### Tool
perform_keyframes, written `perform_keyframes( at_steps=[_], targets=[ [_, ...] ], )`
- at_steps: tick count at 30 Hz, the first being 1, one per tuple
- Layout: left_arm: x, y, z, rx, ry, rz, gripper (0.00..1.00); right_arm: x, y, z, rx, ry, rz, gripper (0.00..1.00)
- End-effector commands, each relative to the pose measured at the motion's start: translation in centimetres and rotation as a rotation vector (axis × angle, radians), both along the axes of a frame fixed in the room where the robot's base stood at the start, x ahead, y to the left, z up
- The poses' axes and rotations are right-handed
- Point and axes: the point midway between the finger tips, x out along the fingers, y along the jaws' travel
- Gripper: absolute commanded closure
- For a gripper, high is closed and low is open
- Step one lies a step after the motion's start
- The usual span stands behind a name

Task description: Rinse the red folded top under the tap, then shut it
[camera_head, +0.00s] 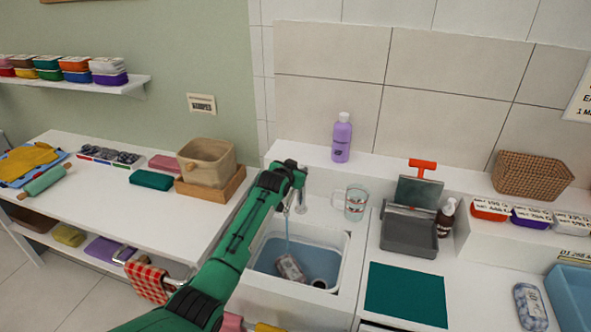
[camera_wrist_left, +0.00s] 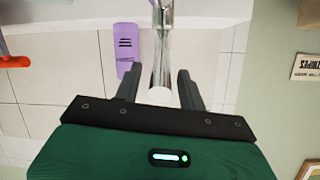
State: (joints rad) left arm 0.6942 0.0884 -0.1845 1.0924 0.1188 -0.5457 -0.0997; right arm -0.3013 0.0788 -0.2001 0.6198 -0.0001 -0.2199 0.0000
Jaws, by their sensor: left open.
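My left gripper (camera_head: 290,180) is at the tap (camera_head: 301,200) over the sink (camera_head: 345,262). In the left wrist view the open fingers (camera_wrist_left: 158,82) stand on either side of the chrome tap (camera_wrist_left: 163,45), with no clear grip on it. A thin stream of water (camera_head: 287,230) falls into the sink, where bluish water stands. A pale, pinkish item (camera_head: 291,267) lies in the basin, along with a dark round thing (camera_head: 319,283). A pinkish-red folded cloth (camera_head: 166,163) lies on the left table; I cannot tell whether it is the red top. My right gripper is not in view.
A purple bottle (camera_head: 341,138) stands on the back ledge, a glass mug (camera_head: 356,203) beside the tap.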

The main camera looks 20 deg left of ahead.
Motion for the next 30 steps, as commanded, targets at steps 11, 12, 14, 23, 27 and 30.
perform_keyframes(
  at_steps=[11, 12, 14, 23, 27, 30],
  targets=[
    [-2.0, 0.2, 0.5, 0.0, 0.0, 0.0, 0.59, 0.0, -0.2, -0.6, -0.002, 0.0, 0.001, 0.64],
    [-2.5, 0.2, 0.7, 0.0, -0.002, 0.0, 0.59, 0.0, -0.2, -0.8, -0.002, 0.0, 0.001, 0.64],
    [-3.3, 0.3, 0.9, 0.0, -0.001, 0.0, 0.59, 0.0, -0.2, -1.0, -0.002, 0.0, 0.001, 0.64],
    [-7.3, 0.7, 2.4, 0.001, -0.002, 0.0, 0.59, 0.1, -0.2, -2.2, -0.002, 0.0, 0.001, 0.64],
    [-9.3, 0.8, 3.2, 0.0, -0.003, 0.0, 0.59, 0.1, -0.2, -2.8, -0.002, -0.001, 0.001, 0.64],
    [-10.6, 0.9, 3.6, 0.0, -0.002, 0.0, 0.59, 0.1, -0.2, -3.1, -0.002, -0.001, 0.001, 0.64]
  ],
)
